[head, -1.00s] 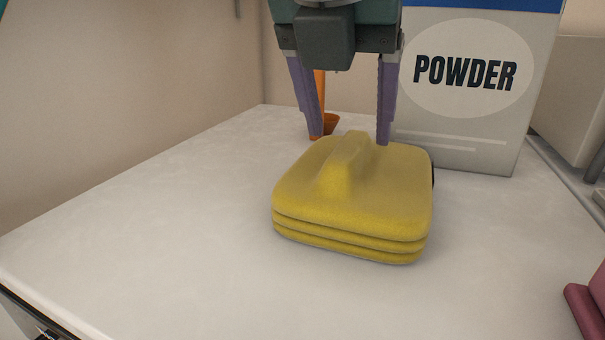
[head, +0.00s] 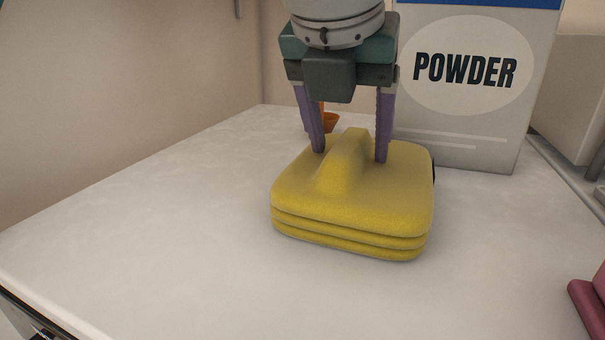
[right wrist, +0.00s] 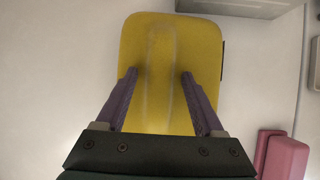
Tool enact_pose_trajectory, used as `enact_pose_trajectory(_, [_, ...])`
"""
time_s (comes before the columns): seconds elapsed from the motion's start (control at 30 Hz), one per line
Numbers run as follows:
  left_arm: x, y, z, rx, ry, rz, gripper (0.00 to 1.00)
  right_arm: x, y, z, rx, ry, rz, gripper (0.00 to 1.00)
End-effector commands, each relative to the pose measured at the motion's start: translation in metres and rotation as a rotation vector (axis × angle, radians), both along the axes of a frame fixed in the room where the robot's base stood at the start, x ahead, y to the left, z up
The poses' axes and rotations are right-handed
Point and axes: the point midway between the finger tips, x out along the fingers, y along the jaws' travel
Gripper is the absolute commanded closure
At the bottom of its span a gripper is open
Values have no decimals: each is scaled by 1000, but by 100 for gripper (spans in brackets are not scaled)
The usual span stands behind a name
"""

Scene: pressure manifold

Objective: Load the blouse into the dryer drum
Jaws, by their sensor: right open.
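The blouse appears as a folded yellow stack (head: 352,205) with a raised ridge along its top, lying on the white surface. It also shows in the right wrist view (right wrist: 171,65). My right gripper (head: 350,157) is open, pointing down, with its purple fingers on either side of the ridge at the far part of the stack. In the right wrist view the gripper (right wrist: 159,75) also straddles the ridge, with a gap on both sides. I cannot tell whether the fingertips touch the cloth. My left gripper and the dryer drum are not in view.
A large powder box (head: 465,85) stands just behind the stack on the right. An orange object (head: 330,122) is partly hidden behind the right gripper. A dark pink object (head: 588,308) is at the lower right. The white surface (head: 150,230) is clear on the left.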

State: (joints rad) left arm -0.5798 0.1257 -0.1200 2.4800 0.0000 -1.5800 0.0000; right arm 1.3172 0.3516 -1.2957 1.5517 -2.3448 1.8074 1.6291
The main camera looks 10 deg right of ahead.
Motion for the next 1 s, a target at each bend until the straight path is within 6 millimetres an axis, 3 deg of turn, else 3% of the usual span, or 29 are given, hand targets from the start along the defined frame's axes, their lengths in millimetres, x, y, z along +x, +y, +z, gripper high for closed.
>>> enact_pose_trajectory(0.07, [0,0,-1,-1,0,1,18,0,0,0,1,0,0,32])
enact_pose_trajectory(0.67, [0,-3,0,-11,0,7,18,0,0,0,0,0,0,100])
enact_pose_trajectory(1.0, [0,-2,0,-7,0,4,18,0,0,0,0,0,0,100])
